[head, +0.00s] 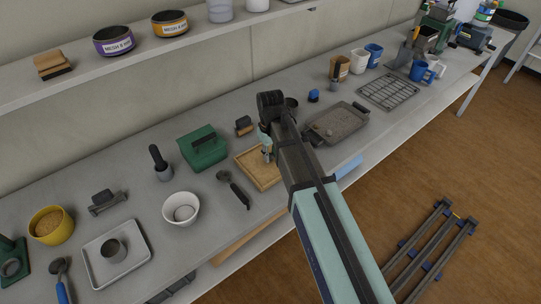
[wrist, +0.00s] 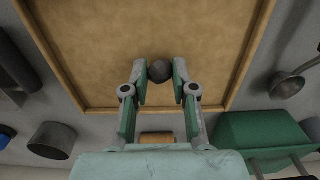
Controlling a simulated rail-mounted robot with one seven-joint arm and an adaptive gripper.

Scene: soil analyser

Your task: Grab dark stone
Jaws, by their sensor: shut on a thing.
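The dark stone (wrist: 160,71) is a small rounded grey-black lump. In the wrist view it sits between my fingertips, with a finger pad against each side. My gripper (wrist: 160,76) is shut on it. Behind the stone is the tan surface of a shallow wood-framed tray (wrist: 208,40). In the head view my gripper (head: 266,151) points down over the same tray (head: 262,178), and the stone cannot be made out there. I cannot tell whether the stone still touches the tray.
A green box (head: 202,147) and a dark scoop (head: 232,188) lie left of the tray. A grey pan (head: 337,124) with a lump in it and a wire rack (head: 388,93) are to the right. A white bowl (head: 181,209) stands nearer. A shelf (head: 110,78) runs above the back.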

